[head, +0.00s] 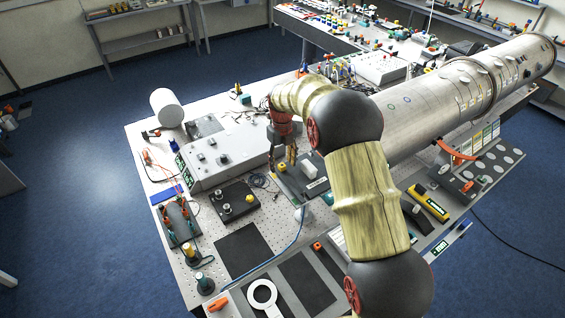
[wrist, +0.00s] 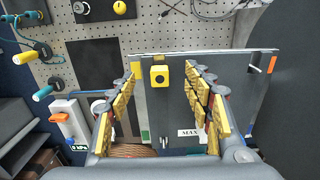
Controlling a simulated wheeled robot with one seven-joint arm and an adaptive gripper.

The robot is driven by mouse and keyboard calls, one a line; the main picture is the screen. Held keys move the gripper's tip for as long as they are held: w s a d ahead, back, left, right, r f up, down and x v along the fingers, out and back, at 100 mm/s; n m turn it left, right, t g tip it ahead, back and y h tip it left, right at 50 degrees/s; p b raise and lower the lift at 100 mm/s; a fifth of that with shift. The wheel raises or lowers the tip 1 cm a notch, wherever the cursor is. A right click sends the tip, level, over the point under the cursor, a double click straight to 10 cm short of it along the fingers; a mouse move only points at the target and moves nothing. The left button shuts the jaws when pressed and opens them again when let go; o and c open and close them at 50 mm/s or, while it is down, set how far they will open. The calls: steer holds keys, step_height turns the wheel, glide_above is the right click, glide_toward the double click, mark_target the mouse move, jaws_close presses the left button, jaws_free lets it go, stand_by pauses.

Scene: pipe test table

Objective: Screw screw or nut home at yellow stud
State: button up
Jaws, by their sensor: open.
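My gripper (wrist: 161,88) is open, its yellow-padded fingers spread apart in the wrist view. In the head view my gripper (head: 282,152) points down over the dark plate (head: 292,183). The same plate (wrist: 228,95) fills the middle of the wrist view. A yellow square piece with a round centre (wrist: 160,75) shows between the fingertips, with a gap on both sides; I cannot tell whether it is a nut or sits on a stud. A thin pale pin (wrist: 256,69) stands near the plate's right side. No clearly yellow stud can be made out.
A white label reading MAX (wrist: 189,133) lies on the plate. A grey instrument box (head: 225,157) stands left of my gripper in the head view. A large metal pipe (head: 430,105) lies to the right. Black mats (head: 243,250) cover the front table area.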

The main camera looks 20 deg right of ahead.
steer(key=n, duration=0.5)
steer(key=shift+n, duration=0.7)
steer(key=n, duration=0.6)
steer(key=shift+n, duration=1.1)
steer(key=n, duration=0.4)
